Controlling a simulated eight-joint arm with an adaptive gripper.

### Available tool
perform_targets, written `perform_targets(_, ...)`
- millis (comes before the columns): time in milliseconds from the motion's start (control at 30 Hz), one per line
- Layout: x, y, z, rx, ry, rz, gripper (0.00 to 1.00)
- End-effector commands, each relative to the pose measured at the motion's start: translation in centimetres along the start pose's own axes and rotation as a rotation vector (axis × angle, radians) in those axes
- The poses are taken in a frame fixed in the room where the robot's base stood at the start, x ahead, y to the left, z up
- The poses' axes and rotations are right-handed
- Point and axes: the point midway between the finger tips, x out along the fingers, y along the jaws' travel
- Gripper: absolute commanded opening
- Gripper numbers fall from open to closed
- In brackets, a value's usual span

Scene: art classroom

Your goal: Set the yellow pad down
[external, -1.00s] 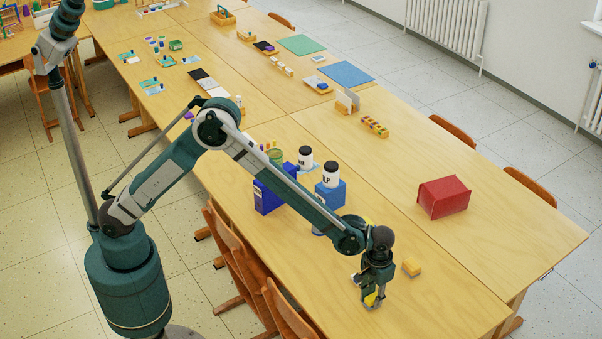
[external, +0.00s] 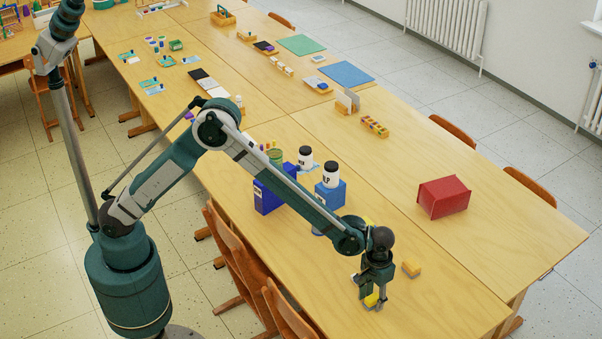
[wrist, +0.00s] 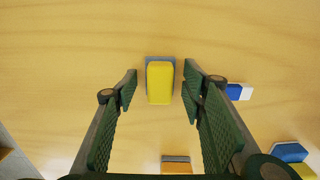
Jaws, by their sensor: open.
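The yellow pad (wrist: 160,84) lies on the wooden table in the wrist view, with a blue-grey layer showing along its far edge. My gripper (wrist: 160,88) is open, with one finger on each side of the pad and a visible gap to both. In the external view the pad (external: 371,299) shows low between the fingers of my gripper (external: 372,292), near the table's front edge. The fingers partly hide it there.
A blue block (wrist: 290,152) is at lower right. Blue boxes (external: 269,190) and jars (external: 330,174) stand left of the gripper. A red box (external: 443,197) is farther right; table around it is clear.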

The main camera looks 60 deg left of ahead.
Motion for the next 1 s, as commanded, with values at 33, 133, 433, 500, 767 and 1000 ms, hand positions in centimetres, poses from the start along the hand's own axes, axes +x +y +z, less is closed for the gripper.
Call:
perform_targets(33, -0.2, 0.0, 0.0, 0.000, 0.000, 0.000, 0.41)
perform_targets(133, -0.8, 0.0, 0.0, 0.000, 0.000, 0.000, 0.41)
perform_targets(433, -4.7, 0.0, 0.0, 0.000, 0.000, 0.000, 0.41)
perform_targets(500, -5.8, 0.0, 0.0, 0.000, 0.000, 0.000, 0.41)
perform_targets(767, -9.8, 0.0, 0.0, 0.000, 0.000, 0.000, 0.41)
perform_targets(1000, -11.9, 0.0, 0.0, 0.000, 0.000, 0.000, 0.41)
